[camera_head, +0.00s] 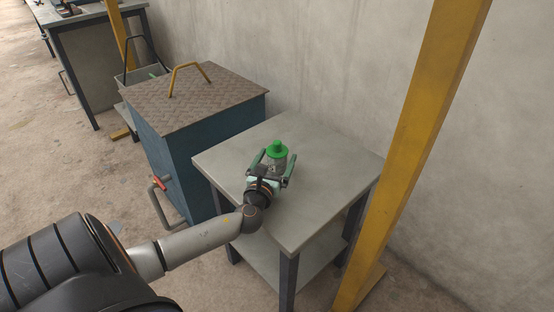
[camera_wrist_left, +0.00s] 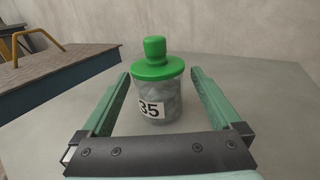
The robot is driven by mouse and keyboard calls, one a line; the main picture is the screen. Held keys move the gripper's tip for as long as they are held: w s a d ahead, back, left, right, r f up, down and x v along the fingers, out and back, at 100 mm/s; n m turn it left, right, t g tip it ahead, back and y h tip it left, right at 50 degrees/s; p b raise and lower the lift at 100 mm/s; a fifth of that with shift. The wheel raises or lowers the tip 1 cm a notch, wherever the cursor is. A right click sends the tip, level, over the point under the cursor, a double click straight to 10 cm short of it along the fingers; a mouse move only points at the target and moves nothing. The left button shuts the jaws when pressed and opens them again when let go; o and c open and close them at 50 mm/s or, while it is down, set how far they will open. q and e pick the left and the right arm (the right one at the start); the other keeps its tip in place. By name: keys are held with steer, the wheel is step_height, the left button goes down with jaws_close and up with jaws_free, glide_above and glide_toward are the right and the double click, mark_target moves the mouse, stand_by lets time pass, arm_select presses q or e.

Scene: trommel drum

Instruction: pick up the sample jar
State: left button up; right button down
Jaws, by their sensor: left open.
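The sample jar (camera_head: 277,153) stands upright on the grey table (camera_head: 325,165). It is clear with a green lid and knob. In the left wrist view the jar (camera_wrist_left: 157,95) shows grey contents and a white label reading "35". My left gripper (camera_head: 271,170) is open, with one green finger on each side of the jar. In the left wrist view, gaps show between the jar and both fingers of the gripper (camera_wrist_left: 160,100). The jar's lower front is partly hidden by the gripper in the head view. My right gripper is out of view.
A blue bin (camera_head: 185,160) with a patterned lid and yellow handle stands left of the table. A yellow post (camera_head: 415,130) rises at the table's right. A concrete wall (camera_head: 310,60) stands behind. The tabletop around the jar is clear.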

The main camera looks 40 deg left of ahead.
arm_select(q)
steer(key=b+x, duration=0.1)
steer(key=x, duration=0.3)
steer(key=shift+w+a+f, duration=0.1)
steer(key=shift+w+a, duration=0.05)
jaws_close()
stand_by(0.7)
